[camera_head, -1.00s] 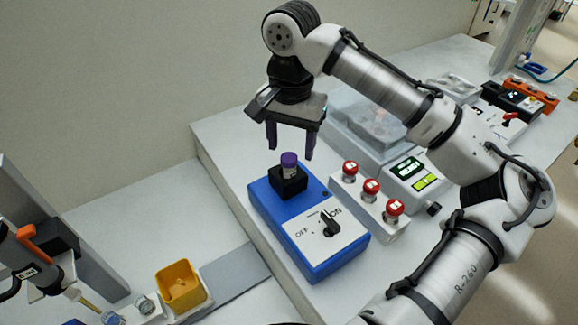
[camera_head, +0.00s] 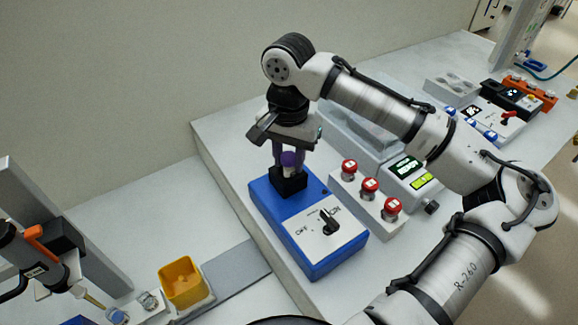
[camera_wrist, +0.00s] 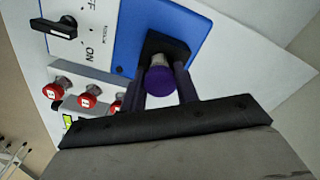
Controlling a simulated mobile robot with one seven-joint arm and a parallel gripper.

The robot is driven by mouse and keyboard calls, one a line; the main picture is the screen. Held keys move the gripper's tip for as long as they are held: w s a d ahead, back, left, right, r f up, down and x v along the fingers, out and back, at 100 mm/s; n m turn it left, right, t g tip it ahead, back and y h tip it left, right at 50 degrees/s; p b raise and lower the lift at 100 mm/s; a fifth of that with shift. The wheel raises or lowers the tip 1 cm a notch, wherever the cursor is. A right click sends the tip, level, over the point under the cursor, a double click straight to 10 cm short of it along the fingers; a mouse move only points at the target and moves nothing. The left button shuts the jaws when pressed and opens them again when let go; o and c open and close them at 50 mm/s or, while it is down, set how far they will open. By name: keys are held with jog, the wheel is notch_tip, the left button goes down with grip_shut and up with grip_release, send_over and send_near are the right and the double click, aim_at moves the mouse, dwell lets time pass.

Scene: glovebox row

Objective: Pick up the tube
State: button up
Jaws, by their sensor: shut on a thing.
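The tube has a purple cap and stands upright in the black holder (camera_head: 289,183) on top of a blue device. In the head view the tube's cap (camera_head: 289,158) shows between my fingers; its body is mostly hidden. In the wrist view the purple cap (camera_wrist: 160,81) faces the camera, with a little of the pale tube behind it. My gripper (camera_head: 289,165) points down over the holder and is shut on the tube, one finger on each side. The fingers also show in the wrist view (camera_wrist: 161,92).
The blue device (camera_head: 315,250) has an ON/OFF knob (camera_head: 329,221). A yellow bin (camera_head: 182,283) stands at lower left.

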jog(key=shift+r, duration=0.1)
notch_tip(320, 180, up, 20)
jog(key=b, duration=0.1)
dwell(0.6)
jog(key=shift+s, duration=0.15)
dwell(0.5)
